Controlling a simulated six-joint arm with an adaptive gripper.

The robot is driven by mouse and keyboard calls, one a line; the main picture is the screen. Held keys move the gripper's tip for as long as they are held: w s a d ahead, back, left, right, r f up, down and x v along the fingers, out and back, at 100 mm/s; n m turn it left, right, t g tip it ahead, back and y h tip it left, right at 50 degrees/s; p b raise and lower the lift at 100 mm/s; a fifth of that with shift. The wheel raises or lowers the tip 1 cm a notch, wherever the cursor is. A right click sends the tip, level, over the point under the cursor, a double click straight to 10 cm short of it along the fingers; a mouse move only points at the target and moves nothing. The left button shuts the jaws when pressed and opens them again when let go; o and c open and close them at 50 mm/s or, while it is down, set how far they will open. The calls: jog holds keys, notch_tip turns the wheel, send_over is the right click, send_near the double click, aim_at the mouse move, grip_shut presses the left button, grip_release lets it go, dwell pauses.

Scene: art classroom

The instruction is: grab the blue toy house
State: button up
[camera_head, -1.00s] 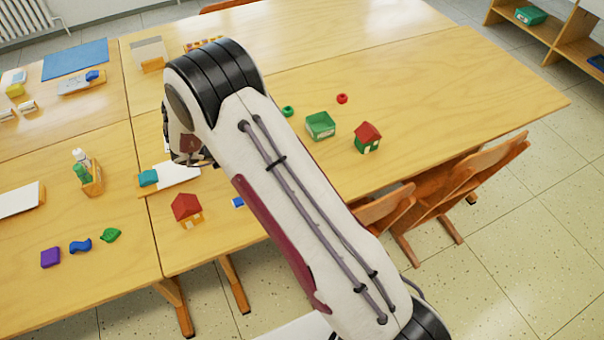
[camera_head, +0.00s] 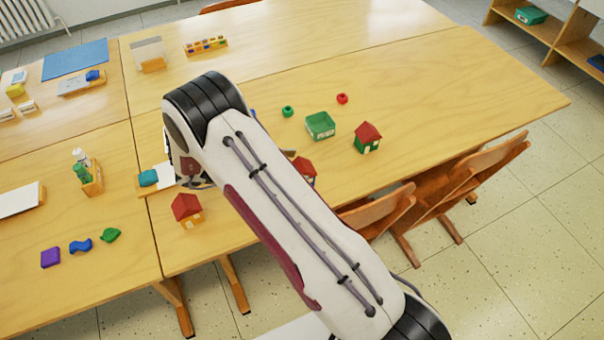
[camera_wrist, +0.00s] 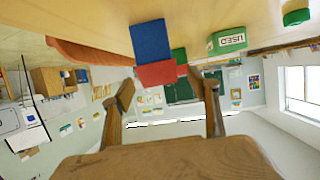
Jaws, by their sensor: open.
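The blue toy house (camera_wrist: 147,38) has blue walls and a red roof and shows upside down in the wrist view, standing on the table ahead of my gripper (camera_wrist: 165,92). Its roof appears between the two spread fingertips, and the house looks farther off than they are, with no contact visible. My gripper is open and empty. In the head view my arm hides the fingers. A red-roofed house (camera_head: 305,168) peeks out beside my arm there; it is probably the same one, but its walls are mostly hidden.
Behind the blue house stand a green house with a red roof (camera_head: 367,138) and a green box (camera_head: 320,126) marked "USED" in the wrist view. An orange house (camera_head: 186,212) stands near the front edge. Wooden chairs (camera_head: 430,200) are at the table's right side.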

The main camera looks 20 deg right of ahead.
aim_at(309, 166)
jog(key=shift+x, duration=1.25)
jog(key=shift+x, duration=2.55)
jog(key=shift+s, duration=0.1)
jog(key=c, duration=1.3)
